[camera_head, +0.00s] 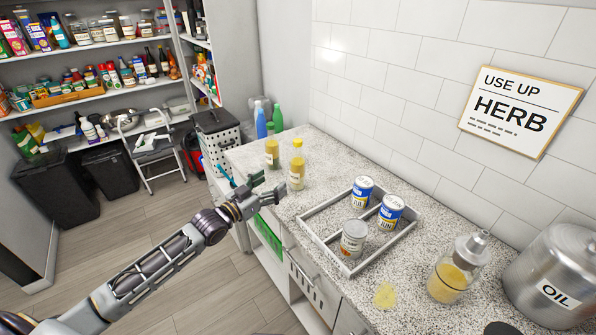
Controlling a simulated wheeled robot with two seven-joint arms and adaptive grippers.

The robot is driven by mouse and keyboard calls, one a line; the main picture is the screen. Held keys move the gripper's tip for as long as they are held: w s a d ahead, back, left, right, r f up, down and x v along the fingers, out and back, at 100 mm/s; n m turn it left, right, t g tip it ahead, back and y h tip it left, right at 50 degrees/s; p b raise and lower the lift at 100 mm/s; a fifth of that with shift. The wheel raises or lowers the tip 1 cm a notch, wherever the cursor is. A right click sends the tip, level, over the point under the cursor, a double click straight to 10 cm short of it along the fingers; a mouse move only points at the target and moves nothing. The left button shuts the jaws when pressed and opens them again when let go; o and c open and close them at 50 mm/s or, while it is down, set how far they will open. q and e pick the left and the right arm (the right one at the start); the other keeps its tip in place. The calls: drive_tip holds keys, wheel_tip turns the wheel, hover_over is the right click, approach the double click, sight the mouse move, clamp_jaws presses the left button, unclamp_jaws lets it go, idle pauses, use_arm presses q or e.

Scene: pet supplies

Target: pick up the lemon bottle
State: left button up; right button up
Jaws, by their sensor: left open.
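A bottle with a yellow cap and pale yellow contents (297,165), which looks like the lemon bottle, stands upright on the speckled counter (325,172). A darker yellow-green bottle (272,153) stands upright just behind it to the left. My left gripper (272,185) is open and empty at the counter's front edge, a little left of and below the yellow-capped bottle in the picture. It appears apart from the bottle. The labels are too small to read. My right gripper is out of view.
A divided tray (324,238) with several cans sits right of the gripper. A glass dispenser (452,275) and a metal oil canister (552,275) stand farther right. Blue and green bottles (277,118) are at the back. A tiled wall bounds the counter.

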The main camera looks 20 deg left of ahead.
sight(297, 141)
use_arm(q)
drive_tip(key=shift+x, duration=3.95)
drive_tip(key=shift+w+d, duration=0.1)
drive_tip(key=shift+w, duration=0.1)
drive_tip(key=shift+w, duration=0.15)
drive_tip(key=shift+p+x, duration=0.4)
drive_tip(key=shift+x, duration=2.05)
drive_tip(key=shift+f, duration=0.15)
drive_tip(key=c, duration=1.2)
drive_tip(key=shift+r, duration=5.1)
